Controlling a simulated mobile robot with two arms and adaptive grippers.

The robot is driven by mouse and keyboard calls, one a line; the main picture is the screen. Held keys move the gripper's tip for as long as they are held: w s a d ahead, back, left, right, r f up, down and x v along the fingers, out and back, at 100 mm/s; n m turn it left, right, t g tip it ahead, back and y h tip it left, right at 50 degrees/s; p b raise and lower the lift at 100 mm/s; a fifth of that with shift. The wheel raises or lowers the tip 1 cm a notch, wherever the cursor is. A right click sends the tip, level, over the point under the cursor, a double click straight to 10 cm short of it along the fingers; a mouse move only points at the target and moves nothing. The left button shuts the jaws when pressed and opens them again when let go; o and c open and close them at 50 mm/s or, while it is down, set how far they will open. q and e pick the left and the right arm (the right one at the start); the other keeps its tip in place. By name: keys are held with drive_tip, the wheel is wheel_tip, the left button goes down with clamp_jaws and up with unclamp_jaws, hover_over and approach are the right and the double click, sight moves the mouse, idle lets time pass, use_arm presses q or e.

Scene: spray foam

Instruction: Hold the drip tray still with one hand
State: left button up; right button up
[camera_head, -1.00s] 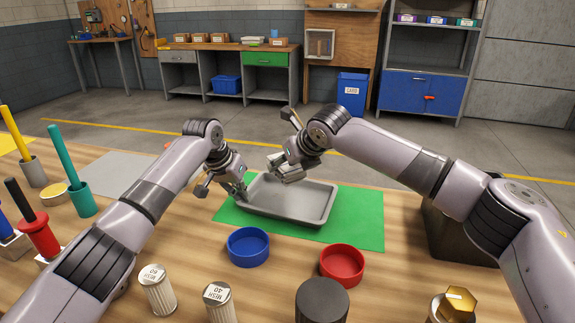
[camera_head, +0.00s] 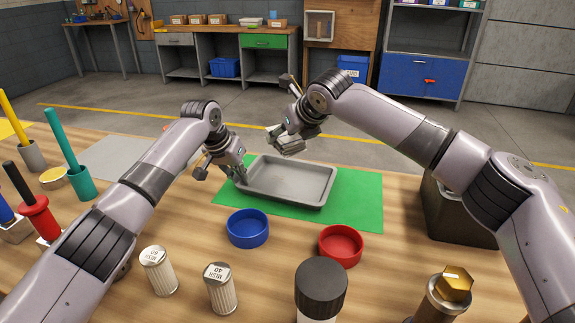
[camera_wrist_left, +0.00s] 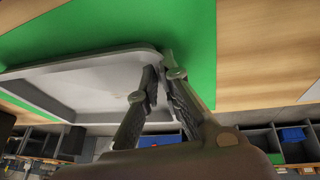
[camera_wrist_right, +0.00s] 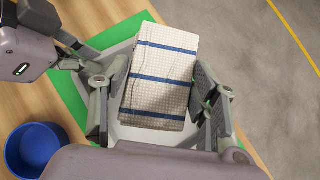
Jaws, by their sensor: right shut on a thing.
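The grey drip tray (camera_head: 290,199) lies flat on a green mat (camera_head: 355,205) on the wooden table. My left gripper (camera_head: 236,174) is at the tray's near-left rim. In the left wrist view its fingertips (camera_wrist_left: 160,70) sit close together at the tray's corner, one on the inner side and one over the mat; whether they pinch the wall is unclear.
A blue dish (camera_head: 247,228) and a red dish (camera_head: 340,245) stand in front of the mat. Mesh filters (camera_head: 158,272), a black-capped container (camera_head: 321,288) and a brass-topped fitting (camera_head: 445,295) stand nearer. Cups with coloured tools are at left. The mat's right part is clear.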

use_arm(q)
drive_tip(key=o, duration=0.5)
drive_tip(key=shift+c, duration=0.2)
